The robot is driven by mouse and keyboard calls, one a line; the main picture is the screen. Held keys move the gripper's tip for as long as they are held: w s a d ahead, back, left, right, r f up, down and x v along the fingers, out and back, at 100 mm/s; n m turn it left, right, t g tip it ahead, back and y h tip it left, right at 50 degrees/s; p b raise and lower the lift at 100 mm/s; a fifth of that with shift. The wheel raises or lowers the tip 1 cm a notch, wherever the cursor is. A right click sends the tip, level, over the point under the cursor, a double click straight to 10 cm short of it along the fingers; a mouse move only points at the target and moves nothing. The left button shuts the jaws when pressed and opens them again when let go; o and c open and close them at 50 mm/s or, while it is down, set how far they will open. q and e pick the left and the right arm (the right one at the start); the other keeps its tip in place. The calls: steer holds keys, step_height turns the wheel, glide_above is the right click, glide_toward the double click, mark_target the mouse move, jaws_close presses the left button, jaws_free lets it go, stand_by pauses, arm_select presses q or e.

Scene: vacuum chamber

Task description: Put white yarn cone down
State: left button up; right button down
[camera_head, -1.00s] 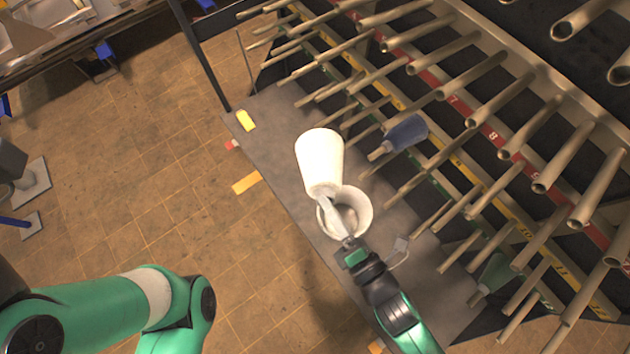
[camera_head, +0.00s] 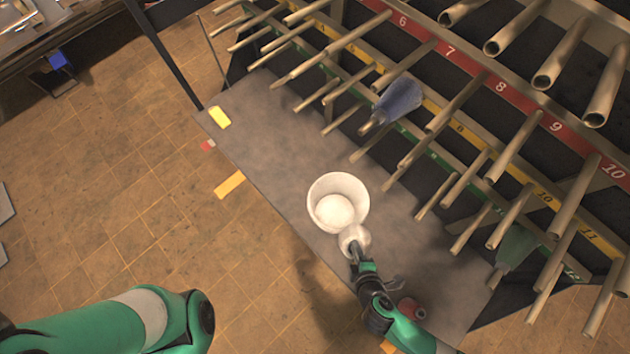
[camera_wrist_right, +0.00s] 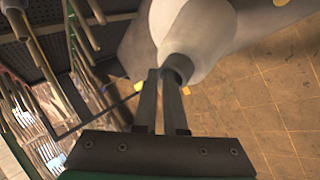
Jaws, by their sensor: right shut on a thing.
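My right gripper (camera_head: 356,251) is shut on the narrow end of the white yarn cone (camera_head: 353,238). The cone shows in the head view as a small rounded white shape, strongly foreshortened. In the right wrist view, the cone (camera_wrist_right: 195,35) widens away from the two closed fingers (camera_wrist_right: 161,85). The grey table (camera_head: 275,150) lies below. Whether the cone touches anything is not clear. My left gripper is out of view.
A white open-topped round container (camera_head: 359,196) is right beside the cone, which overlaps its lower rim. Angled pegs of the rack (camera_head: 455,105) line the right; one bears a blue cone (camera_head: 400,98). A red object (camera_head: 412,310) lies near my right arm.

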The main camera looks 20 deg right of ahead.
arm_select(q)
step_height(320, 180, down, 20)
steer(key=b, duration=1.7)
arm_select(e)
steer(key=s+d+f+m+g, duration=0.1)
steer(key=s+d+f+m, duration=0.1)
steer(key=f, duration=0.7)
steer(key=s+d+f+m+g+y, duration=0.1)
steer(key=s+d+f+m, duration=0.1)
steer(key=f, duration=0.7)
steer(key=s+d+f+m+g+y, duration=0.1)
steer(key=s+d+f+m, duration=0.1)
steer(key=s+f, duration=0.4)
step_height(320, 180, down, 3)
steer(key=shift+f+m, duration=0.15)
steer(key=shift+m, duration=0.65)
